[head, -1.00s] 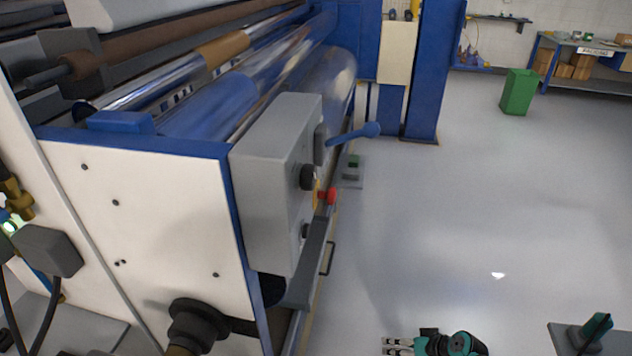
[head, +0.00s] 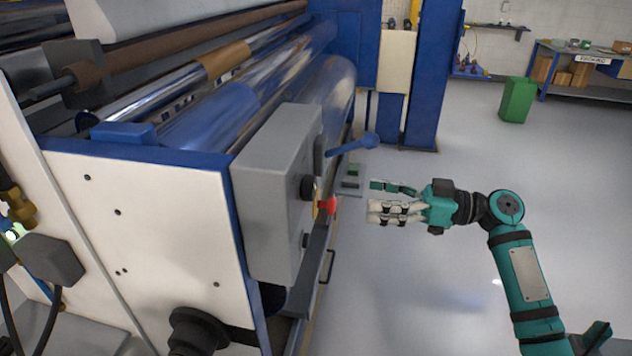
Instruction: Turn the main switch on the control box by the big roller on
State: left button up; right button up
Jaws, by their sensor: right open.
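The grey control box (head: 268,195) is fixed to the near end of the machine, beside the big roller (head: 325,95). Its right face, seen at a steep angle, carries a black knob (head: 307,187), a red part on yellow (head: 328,205) and a lower dark knob (head: 306,240). I cannot tell from here which one is the main switch or how it is set. My right gripper (head: 376,203) is open and empty, to the right of the box, with its fingers pointing left toward that face. A gap shows between them. My left gripper is not in view.
A blue lever (head: 352,145) sticks out to the right above the red part. A dark bar (head: 312,270) slopes below the box. A blue column (head: 428,80) stands behind. The grey floor (head: 450,280) on the right is clear; a green bin (head: 517,99) stands far back.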

aim_at(316, 190)
jog(key=p+x, duration=0.4)
jog(key=x, duration=0.7)
jog(key=shift+a+r+p, duration=0.1)
jog(key=shift+a+p, duration=0.1)
jog(key=shift+p, duration=0.1)
jog(key=shift+w+a, duration=0.15)
jog(key=shift+a, duration=0.25)
jog(key=c, duration=1.2)
jog(key=shift+o, duration=0.2)
